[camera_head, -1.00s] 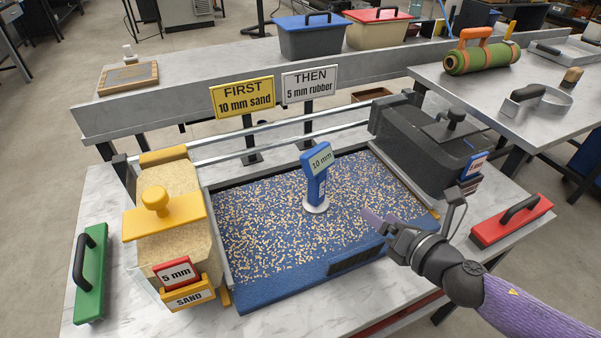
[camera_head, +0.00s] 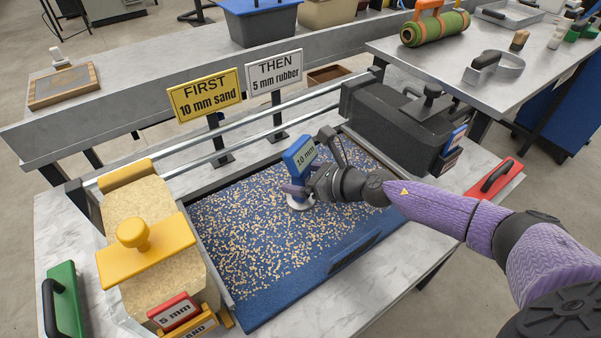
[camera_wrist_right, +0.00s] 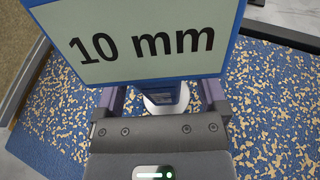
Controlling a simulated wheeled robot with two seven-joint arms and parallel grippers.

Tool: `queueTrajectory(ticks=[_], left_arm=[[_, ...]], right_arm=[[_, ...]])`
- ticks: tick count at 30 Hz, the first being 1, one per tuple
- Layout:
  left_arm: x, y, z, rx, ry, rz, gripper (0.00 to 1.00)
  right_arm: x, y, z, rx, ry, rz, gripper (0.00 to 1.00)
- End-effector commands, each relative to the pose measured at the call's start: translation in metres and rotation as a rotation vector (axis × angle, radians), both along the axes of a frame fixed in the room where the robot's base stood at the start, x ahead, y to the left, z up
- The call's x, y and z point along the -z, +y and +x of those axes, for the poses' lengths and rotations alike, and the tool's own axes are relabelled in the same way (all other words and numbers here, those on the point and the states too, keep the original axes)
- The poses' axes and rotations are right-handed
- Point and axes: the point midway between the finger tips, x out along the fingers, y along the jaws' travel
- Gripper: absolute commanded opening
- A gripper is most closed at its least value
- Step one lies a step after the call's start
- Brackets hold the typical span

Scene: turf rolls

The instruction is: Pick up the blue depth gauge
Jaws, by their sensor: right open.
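The blue depth gauge (camera_head: 299,158) stands on the speckled blue turf bed (camera_head: 250,228), with a pale "10 mm" label at its top and a white round foot below. My right gripper (camera_head: 308,187) is at the gauge's stem, low under the label. In the right wrist view the gauge's label (camera_wrist_right: 140,40) fills the top, and the open fingers of my right gripper (camera_wrist_right: 160,100) lie on either side of the stem. The label hides part of the stem and the fingertips, so contact is hard to tell. My left gripper is out of view.
A yellow-handled sand hopper (camera_head: 150,255) stands left of the bed and a dark grey hopper (camera_head: 400,125) right of it. Two signs (camera_head: 205,95) stand behind. A green float (camera_head: 62,305) and a red float (camera_head: 495,178) lie at the sides.

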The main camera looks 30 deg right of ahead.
Motion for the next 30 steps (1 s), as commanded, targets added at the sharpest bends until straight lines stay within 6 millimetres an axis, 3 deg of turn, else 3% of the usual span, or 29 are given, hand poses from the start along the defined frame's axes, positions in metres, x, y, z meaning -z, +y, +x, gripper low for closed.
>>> queueTrajectory(ticks=[7,18,20,30], left_arm=[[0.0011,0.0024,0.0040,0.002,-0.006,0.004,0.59],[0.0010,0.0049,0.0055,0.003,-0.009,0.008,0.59],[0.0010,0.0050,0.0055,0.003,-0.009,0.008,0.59],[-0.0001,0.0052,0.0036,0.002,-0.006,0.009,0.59]], right_arm=[[0.0019,0.0014,0.0023,0.000,0.001,-0.001,0.89],[0.0017,0.0011,0.0020,0.000,0.001,0.000,0.11],[0.0017,0.0011,0.0020,0.000,0.001,0.000,0.00],[0.0000,0.0010,0.0023,0.001,-0.001,0.000,0.00]])
